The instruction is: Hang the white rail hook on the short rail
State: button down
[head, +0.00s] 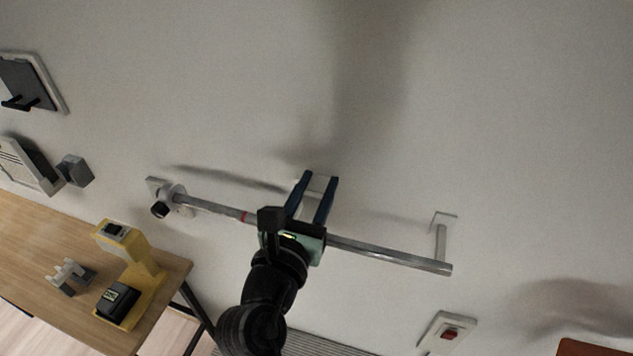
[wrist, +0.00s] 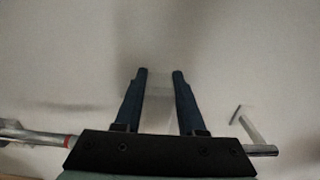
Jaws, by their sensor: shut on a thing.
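The short rail (head: 388,254) is a grey metal bar on the wall, sloping down to the right, with a red mark left of my gripper. Its right end (wrist: 262,150) also shows in the wrist view. My gripper (head: 319,178) has two dark blue fingers that reach past the upper side of the rail towards the wall. A pale thing, seemingly the white rail hook (head: 317,185), is between the fingers; it also shows faintly in the wrist view (wrist: 160,92). My gripper body hides the rail's middle and I cannot tell whether the hook touches the rail.
A wall bracket (head: 442,236) holds the rail's right end; a white fitting with a dark round part (head: 160,209) is at its left end. A red-switch box (head: 446,333) is below right. A wooden table (head: 40,235) with a yellow device (head: 150,283) stands lower left.

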aim_at(312, 217)
jog(key=shift+f+b, duration=1.3)
jog(key=shift+f, duration=1)
jog(key=shift+p, duration=0.85)
jog(key=shift+f+b, duration=2.4)
jog(key=shift+f, duration=0.9)
jog(key=shift+c, duration=2.1)
grip_release()
jog(key=b+v, duration=0.4)
jog(key=v, duration=0.9)
jog(key=shift+w+r, duration=0.1)
